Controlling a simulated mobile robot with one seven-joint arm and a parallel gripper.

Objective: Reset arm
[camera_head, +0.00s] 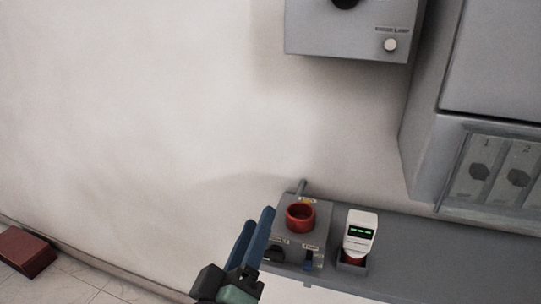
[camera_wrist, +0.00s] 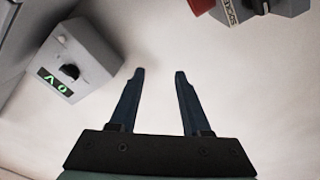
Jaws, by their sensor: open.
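My gripper (camera_head: 257,238) is at the bottom middle of the head view, with its two blue fingers pointing up. It is just left of a grey control box (camera_head: 318,220) with a red round part on top. In the wrist view my gripper (camera_wrist: 157,75) shows its two fingers apart, with nothing between them but the pale wall behind.
A grey shelf (camera_head: 420,246) carries the control box and a white device with a green display (camera_head: 361,232). A grey wall box with a lamp (camera_head: 350,36) hangs above. A grey cabinet (camera_head: 490,60) is at right. A red-brown block (camera_head: 25,252) lies on the floor. The left wall is bare.

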